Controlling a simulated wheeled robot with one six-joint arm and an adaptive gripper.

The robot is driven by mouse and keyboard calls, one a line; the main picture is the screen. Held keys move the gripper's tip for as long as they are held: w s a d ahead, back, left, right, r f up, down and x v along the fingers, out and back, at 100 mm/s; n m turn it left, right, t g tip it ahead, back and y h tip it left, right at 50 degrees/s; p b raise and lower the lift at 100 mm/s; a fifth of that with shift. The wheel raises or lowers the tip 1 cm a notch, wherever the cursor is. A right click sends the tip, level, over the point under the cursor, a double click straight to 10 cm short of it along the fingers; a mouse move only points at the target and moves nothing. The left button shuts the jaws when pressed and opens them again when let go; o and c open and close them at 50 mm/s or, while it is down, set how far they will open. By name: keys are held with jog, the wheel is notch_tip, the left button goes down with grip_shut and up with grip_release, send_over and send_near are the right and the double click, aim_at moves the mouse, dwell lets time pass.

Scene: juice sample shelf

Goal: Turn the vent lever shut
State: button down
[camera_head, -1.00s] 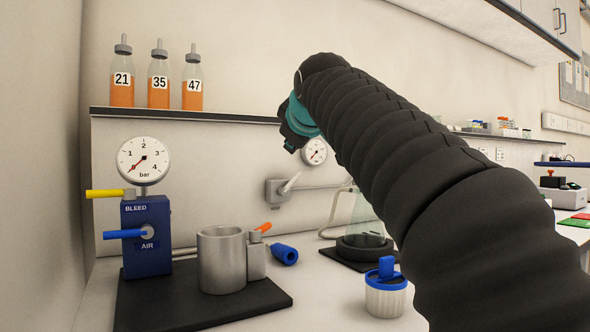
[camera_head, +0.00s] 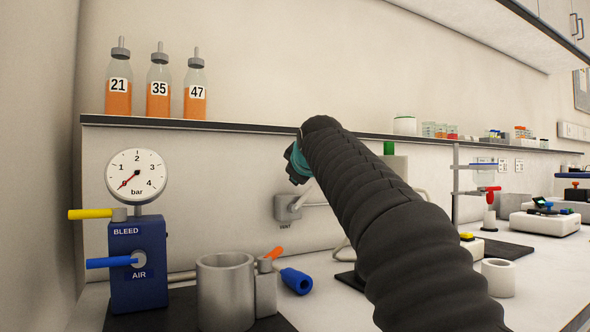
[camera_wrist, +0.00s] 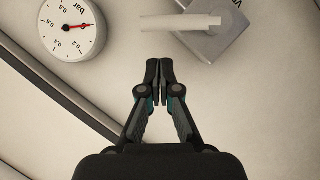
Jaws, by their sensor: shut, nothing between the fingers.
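The vent lever is a pale handle (camera_wrist: 180,22) on a grey square valve plate (camera_wrist: 215,42) fixed to the wall, at the top of the wrist view. The handle lies nearly level in that view, its free end to the left. In the head view the valve plate (camera_head: 286,207) shows low on the wall, and my arm hides part of what lies right of it. My gripper (camera_wrist: 165,68) has its fingertips together, empty, just below the handle in the wrist view and apart from it.
A wall gauge (camera_wrist: 72,28) is left of the handle in the wrist view. In the head view, a blue BLEED/AIR block (camera_head: 137,265) with its gauge (camera_head: 137,176) and a metal cup (camera_head: 225,290) stand at left. Numbered bottles stand on the shelf (camera_head: 230,126) above.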

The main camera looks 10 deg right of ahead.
jog(key=shift+d+f, duration=0.8)
jog(key=shift+d, duration=0.1)
